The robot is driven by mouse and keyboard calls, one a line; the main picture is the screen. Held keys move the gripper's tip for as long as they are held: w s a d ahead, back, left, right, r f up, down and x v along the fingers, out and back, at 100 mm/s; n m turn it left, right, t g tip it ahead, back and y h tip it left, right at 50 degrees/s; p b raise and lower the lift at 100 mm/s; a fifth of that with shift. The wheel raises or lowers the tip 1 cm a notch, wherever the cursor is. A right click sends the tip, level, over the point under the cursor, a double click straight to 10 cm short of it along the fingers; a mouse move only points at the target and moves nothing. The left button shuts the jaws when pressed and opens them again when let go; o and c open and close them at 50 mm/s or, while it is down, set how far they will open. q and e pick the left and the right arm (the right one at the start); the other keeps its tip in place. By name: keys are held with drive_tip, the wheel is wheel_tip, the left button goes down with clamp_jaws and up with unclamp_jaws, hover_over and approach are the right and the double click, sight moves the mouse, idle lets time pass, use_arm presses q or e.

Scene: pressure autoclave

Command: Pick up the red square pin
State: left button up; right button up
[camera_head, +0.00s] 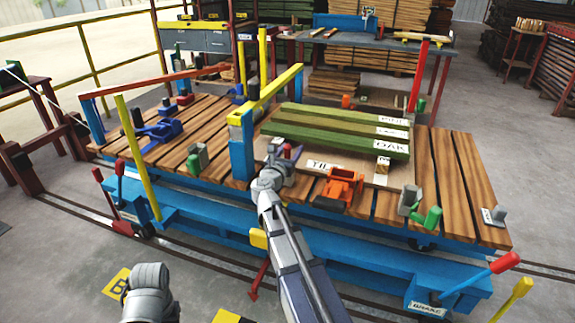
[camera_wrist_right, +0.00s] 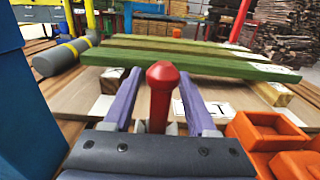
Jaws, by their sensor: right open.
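The red pin (camera_wrist_right: 160,98) stands upright between the two purple fingers of my right gripper (camera_wrist_right: 160,76) in the right wrist view. The fingers are open, with a gap on each side of the pin. Its top is a faceted red head; its lower end is hidden behind the gripper body. In the head view my right gripper (camera_head: 284,153) is over the front middle of the wooden deck, and a small bit of red shows at its fingers. My left gripper is not in view; a grey arm part of mine shows at the bottom left.
Green beams (camera_head: 340,131) lie on a board just beyond the gripper. An orange clamp block (camera_head: 340,187) is close on the right. A blue post (camera_head: 241,150) with a yellow bar stands close on the left. Grey and green blocks (camera_head: 410,200) are further right.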

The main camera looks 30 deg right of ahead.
drive_tip(key=shift+c, duration=0.2)
clamp_jaws()
idle(0.4)
